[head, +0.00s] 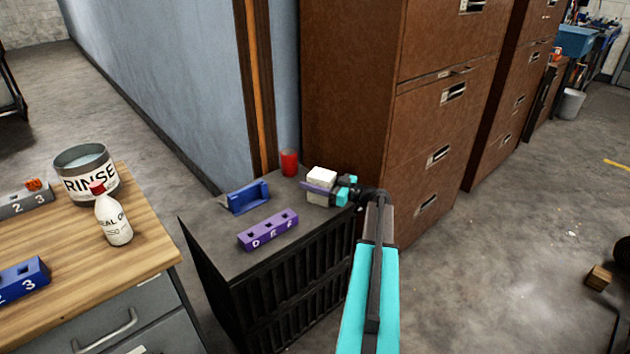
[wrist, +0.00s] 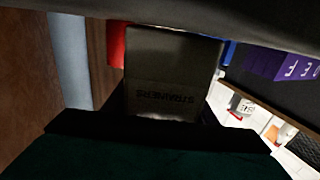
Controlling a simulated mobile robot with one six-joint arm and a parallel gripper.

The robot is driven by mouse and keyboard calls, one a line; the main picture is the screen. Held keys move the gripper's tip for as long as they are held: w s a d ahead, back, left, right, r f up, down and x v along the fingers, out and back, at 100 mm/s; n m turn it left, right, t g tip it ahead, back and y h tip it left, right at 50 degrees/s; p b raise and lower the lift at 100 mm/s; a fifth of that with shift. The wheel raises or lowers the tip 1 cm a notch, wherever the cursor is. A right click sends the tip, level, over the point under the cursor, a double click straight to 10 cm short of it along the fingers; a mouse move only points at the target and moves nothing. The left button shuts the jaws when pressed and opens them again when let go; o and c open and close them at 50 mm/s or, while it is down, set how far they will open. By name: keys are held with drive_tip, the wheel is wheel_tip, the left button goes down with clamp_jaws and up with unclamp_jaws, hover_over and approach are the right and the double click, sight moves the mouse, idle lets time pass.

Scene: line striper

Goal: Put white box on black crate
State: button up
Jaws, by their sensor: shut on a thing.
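The white box (head: 321,174) is at the back right of the black crate's top in the head view. My gripper (head: 322,188) comes from the right and is shut on the box, with a finger across its near side. The box looks upright; whether its bottom touches the crate or is just above it, I cannot tell. In the wrist view the box (wrist: 172,75) fills the middle, dim, with upside-down lettering. The black crate (head: 222,262) stands between the wooden bench and the brown cabinets.
On the crate are a red cup (head: 289,162) behind the box, a blue holder (head: 247,197) at left and a purple lettered block (head: 268,230) in front. A brown cabinet (head: 350,90) rises close behind. The wooden bench (head: 90,268) is at left.

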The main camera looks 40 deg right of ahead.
sight(333, 187)
drive_tip(key=shift+f+b, duration=0.1)
drive_tip(key=shift+b, duration=0.2)
drive_tip(key=o, duration=1.1)
drive_tip(key=shift+o, duration=0.2)
drive_tip(key=shift+r+p, duration=0.2)
drive_tip(key=shift+p, duration=0.1)
drive_tip(key=v, duration=1.2)
drive_tip(key=shift+s, duration=0.1)
